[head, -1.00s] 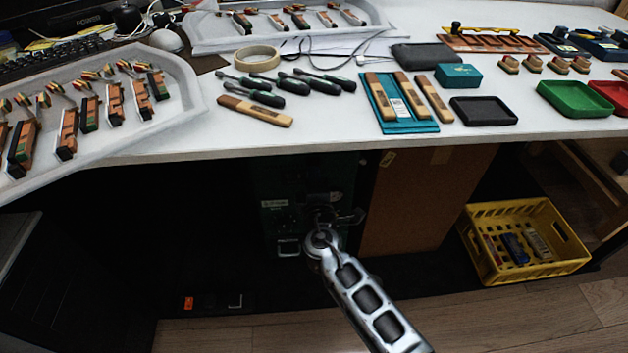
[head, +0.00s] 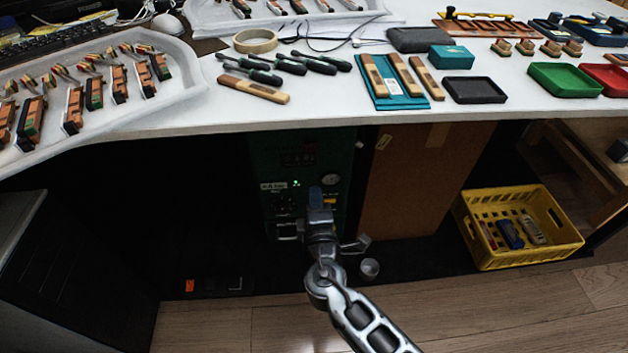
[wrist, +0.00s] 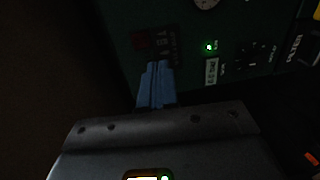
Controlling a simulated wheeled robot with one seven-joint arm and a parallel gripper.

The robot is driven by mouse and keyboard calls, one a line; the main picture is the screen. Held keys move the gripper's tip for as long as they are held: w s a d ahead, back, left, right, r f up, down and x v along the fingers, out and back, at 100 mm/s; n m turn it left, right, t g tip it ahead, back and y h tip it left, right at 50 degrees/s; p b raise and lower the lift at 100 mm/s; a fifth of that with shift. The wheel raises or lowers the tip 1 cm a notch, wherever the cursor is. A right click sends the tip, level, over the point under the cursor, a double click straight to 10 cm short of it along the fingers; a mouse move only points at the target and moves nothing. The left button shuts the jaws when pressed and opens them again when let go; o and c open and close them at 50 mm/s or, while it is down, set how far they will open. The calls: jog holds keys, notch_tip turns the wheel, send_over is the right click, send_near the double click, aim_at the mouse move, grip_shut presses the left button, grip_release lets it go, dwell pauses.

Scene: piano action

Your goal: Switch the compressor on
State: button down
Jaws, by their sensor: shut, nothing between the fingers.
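The compressor (head: 300,150) is a dark green panelled unit under the bench. A small green light (head: 296,183) glows on its front; it also glows in the wrist view (wrist: 209,47). A round gauge (head: 330,179) sits right of the light. My gripper (head: 316,192) is in front of the panel, its blue fingers shut and empty. In the wrist view the fingertips (wrist: 158,65) point at the panel just below a dim dark-red patch (wrist: 143,40). I cannot tell whether they touch it or whether that patch is a switch.
The white bench top (head: 330,105) overhangs the compressor. A brown board (head: 415,185) stands close on the right, with a yellow crate (head: 525,258) on the floor beyond it. The space left of the compressor is very dark. Open wooden floor lies in front.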

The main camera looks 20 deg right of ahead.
jog(key=shift+f+v, duration=0.15)
jog(key=shift+v, duration=0.55)
jog(key=shift+f+v, duration=0.1)
jog(key=shift+v, duration=0.6)
jog(key=s+d+f+m+g+y, duration=0.2)
jog(key=s, duration=1)
jog(key=s+d+f+m+g+y, duration=0.1)
jog(key=s+d+f+m+y, duration=0.15)
jog(key=s, duration=0.85)
jog(key=s+a+r+m+y, duration=0.1)
jog(key=s+a+r+m, duration=0.15)
jog(key=s+r, duration=0.5)
jog(key=s+d+r+m+t, duration=0.2)
jog(key=s+r+m, duration=0.7)
jog(key=r, duration=0.6)
notch_tip(320, 180, up, 24)
jog(key=n+p, duration=0.1)
jog(key=p, duration=2.4)
jog(key=shift+s+a+n, duration=0.2)
jog(key=shift+s+n, duration=0.1)
jog(key=shift+s, duration=0.1)
